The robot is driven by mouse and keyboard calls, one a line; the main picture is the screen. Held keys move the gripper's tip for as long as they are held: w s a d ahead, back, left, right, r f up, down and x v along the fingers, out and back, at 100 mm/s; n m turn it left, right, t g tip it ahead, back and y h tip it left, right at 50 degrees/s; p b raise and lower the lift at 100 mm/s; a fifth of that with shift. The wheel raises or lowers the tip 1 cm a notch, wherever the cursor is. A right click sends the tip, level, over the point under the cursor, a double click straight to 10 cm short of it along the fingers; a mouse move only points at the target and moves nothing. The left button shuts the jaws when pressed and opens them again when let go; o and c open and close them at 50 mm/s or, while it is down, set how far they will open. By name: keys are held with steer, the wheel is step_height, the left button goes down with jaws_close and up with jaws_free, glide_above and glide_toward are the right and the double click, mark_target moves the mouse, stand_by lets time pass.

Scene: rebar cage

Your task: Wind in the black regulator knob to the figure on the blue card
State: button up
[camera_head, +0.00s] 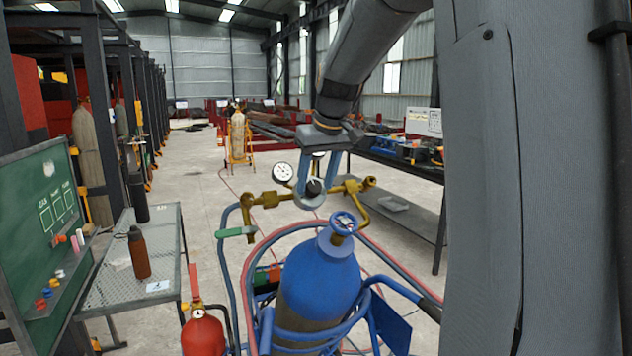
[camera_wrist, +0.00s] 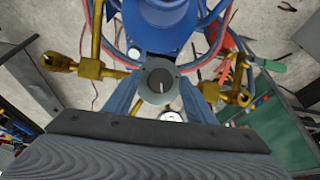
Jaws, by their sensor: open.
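The black regulator knob (camera_head: 314,187) faces up on the brass regulator (camera_head: 268,200) above the blue gas cylinder (camera_head: 318,275). In the wrist view the knob (camera_wrist: 160,80) is a dark disc with a pale mark. My gripper (camera_head: 316,186) is open, its two blue fingers on either side of the knob; whether they touch it I cannot tell. A white round gauge (camera_head: 283,172) sits left of the knob, and a second is mostly hidden behind my finger. Their readings are too small to read.
A red extinguisher (camera_head: 203,333) and a mesh table (camera_head: 110,285) with a brown bottle (camera_head: 138,253) stand left. A green board (camera_head: 45,225) is at far left. Hoses loop around the blue cylinder. A dark workbench (camera_head: 400,170) is behind right.

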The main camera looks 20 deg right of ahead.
steer(key=b+v, duration=0.1)
steer(key=v, duration=0.6)
steer(key=shift+r+b, duration=0.35)
steer(key=shift+s, duration=0.15)
